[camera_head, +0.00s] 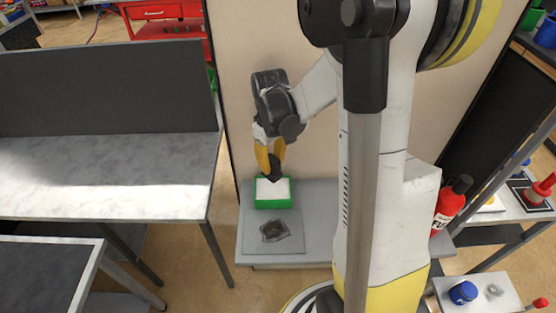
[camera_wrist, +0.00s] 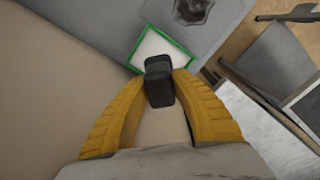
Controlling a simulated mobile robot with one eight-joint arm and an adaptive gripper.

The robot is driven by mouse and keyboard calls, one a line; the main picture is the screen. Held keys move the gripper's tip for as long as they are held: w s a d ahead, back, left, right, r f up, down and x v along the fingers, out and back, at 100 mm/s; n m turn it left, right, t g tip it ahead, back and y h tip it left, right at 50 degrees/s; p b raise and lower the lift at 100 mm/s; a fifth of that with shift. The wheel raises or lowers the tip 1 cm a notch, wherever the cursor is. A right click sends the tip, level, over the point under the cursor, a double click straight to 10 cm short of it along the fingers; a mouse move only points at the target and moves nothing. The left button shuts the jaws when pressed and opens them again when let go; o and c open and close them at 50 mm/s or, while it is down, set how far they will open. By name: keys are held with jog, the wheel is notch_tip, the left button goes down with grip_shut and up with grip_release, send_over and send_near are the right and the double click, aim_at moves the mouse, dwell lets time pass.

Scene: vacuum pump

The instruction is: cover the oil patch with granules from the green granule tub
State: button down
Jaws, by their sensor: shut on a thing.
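The green granule tub (camera_head: 274,206) stands on a low grey surface and is filled with white granules. It also shows in the wrist view (camera_wrist: 184,62), at the top centre. The dark oil patch (camera_head: 275,231) lies on a grey plate just in front of the tub; part of it shows at the top of the wrist view (camera_wrist: 193,10). My gripper (camera_head: 270,170) points down over the tub, its yellow fingers shut on a dark blocky piece (camera_wrist: 159,82). The piece's lower end is at or just above the granules; I cannot tell if it touches them.
A grey-topped workbench (camera_head: 110,175) with a dark back panel stands to the left. A red fire extinguisher (camera_head: 450,203) stands to the right, behind my arm. A small table with a blue item (camera_head: 462,292) is at lower right. A pale wall rises behind the tub.

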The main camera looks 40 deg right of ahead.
aim_at(273, 177)
jog(key=shift+s+f+b, duration=0.15)
jog(key=shift+f+b, duration=0.35)
jog(key=shift+f, duration=0.25)
jog(key=shift+f+b, duration=1.5)
jog(key=shift+f, duration=0.65)
jog(key=shift+f+b, duration=0.5)
jog(key=shift+b, duration=0.05)
jog(key=shift+r, duration=0.1)
jog(key=shift+r+p, duration=2.5)
jog(key=shift+r, duration=0.95)
jog(key=shift+a+f, duration=0.1)
